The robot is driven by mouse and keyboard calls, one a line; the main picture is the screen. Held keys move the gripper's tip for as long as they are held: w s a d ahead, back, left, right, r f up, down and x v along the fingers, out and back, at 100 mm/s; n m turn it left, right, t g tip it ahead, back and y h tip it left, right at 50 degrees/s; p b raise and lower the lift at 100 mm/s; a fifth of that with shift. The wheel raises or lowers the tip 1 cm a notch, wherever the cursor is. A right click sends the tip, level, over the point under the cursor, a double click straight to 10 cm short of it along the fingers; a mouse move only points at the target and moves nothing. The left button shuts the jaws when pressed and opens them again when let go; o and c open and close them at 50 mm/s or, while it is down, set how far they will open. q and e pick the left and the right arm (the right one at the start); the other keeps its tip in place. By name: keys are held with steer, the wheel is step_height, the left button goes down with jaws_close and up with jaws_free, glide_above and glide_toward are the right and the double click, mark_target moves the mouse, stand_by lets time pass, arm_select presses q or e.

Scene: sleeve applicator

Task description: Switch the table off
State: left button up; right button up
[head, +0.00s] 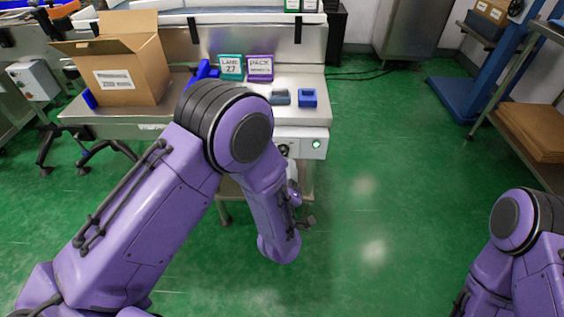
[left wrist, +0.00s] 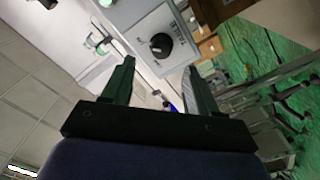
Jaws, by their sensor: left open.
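The table (head: 200,112) is a steel bench with a light control panel on its front right. The panel carries a dark knob (head: 283,150), partly beside my left arm, and a green-lit button (head: 316,144). In the left wrist view the black rotary knob (left wrist: 160,45) sits on the grey panel (left wrist: 150,22), with the green-lit button (left wrist: 98,40) to its left. My left gripper (left wrist: 158,68) is open and empty, its fingers pointing toward the knob and apparently short of it.
An open carton (head: 130,75) stands on the table's left. A teal sign (head: 231,67), a purple sign (head: 260,68), a grey block (head: 280,97) and a blue block (head: 308,98) stand to its right. Green floor (head: 370,200) is clear right of the table.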

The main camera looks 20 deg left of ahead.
mark_target(283, 155)
arm_select(q)
steer(key=x, duration=0.6)
steer(key=shift+w+f, duration=0.1)
steer(key=c, duration=1)
steer(key=shift+c, duration=0.2)
steer(key=shift+n, duration=0.3)
steer(key=shift+f+n+b, duration=0.15)
steer(key=shift+n+b, duration=0.95)
steer(key=shift+n, duration=3.25)
steer(key=shift+f+n+b, duration=0.15)
steer(key=shift+n+b, duration=0.9)
steer(key=shift+n, duration=3.3)
